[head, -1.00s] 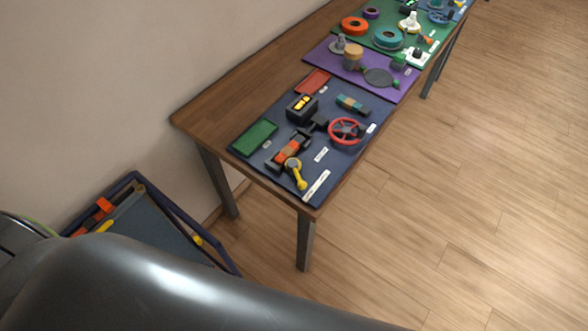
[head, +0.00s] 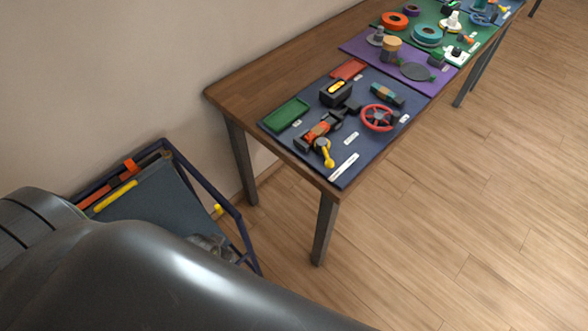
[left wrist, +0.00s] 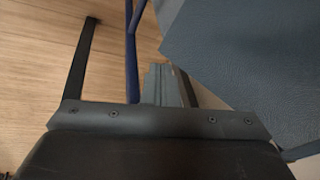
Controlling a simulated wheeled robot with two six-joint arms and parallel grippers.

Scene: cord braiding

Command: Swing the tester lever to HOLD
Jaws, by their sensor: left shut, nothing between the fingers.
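The tester (head: 317,133), with an orange and dark body, sits on the dark blue mat at the near end of the table. Its yellow lever (head: 326,152) points toward the table's near edge, with its knob end near a long white label (head: 344,167). The label's text is too small to read. My left gripper (left wrist: 165,82) is shut and empty in the left wrist view, low beside the blue-framed cart, well apart from the tester. My right gripper is not in view.
The cart (head: 238,222) with a grey panel stands left of the table (head: 228,93). On the mat (head: 335,182) are a red handwheel (head: 378,118), a green tray (head: 287,114) and a black box (head: 337,94). Open wooden floor lies right of the table.

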